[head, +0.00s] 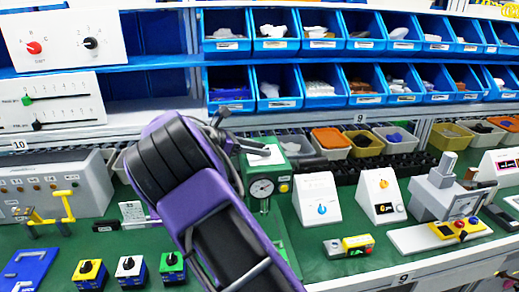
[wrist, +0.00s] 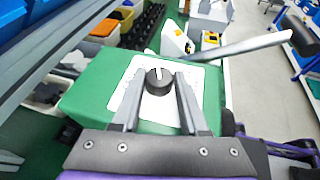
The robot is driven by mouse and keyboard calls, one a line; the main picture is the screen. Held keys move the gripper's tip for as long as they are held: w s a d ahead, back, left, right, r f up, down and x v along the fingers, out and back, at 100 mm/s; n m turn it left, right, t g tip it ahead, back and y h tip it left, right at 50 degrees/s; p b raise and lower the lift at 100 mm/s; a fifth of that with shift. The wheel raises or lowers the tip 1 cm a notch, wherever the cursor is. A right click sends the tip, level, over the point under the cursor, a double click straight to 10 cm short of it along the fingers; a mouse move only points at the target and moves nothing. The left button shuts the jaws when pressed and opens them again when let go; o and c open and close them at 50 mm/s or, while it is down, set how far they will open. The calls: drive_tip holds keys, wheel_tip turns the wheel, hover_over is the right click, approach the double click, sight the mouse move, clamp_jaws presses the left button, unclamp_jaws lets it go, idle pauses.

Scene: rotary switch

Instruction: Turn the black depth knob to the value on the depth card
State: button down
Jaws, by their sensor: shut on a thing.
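The black depth knob (wrist: 158,82) sits on a white dial plate (wrist: 131,88) on top of a green machine head (wrist: 88,92). A short white mark shows on the knob, towards the top of the wrist view. My gripper (wrist: 160,90) has one finger on each side of the knob and is shut on it. In the head view my gripper (head: 236,142) is over the green machine (head: 281,187), and the knob is hidden there. A small white card (head: 132,211) stands left of my arm; its print is too small to read, and I cannot tell whether it is the depth card.
A grey lever arm (wrist: 240,46) with a black grip reaches right from the green head. A round gauge (head: 262,188) is on the machine's front. White control boxes (head: 320,198) stand to its right. Blue bins (head: 275,88) line the shelves behind. Small switch boxes (head: 130,268) are at front left.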

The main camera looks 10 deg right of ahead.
drive_tip(key=shift+w+m+g+h, duration=0.15)
drive_tip(key=shift+w+m+g, duration=0.05)
drive_tip(key=shift+m+g, duration=0.85)
drive_tip(key=shift+w+m+g+h, duration=0.15)
drive_tip(key=shift+m+g, duration=0.8)
drive_tip(key=shift+g, duration=0.2)
drive_tip(key=shift+m+g, duration=0.3)
drive_tip(key=shift+g, duration=0.2)
drive_tip(key=shift+c, duration=2.2)
unclamp_jaws()
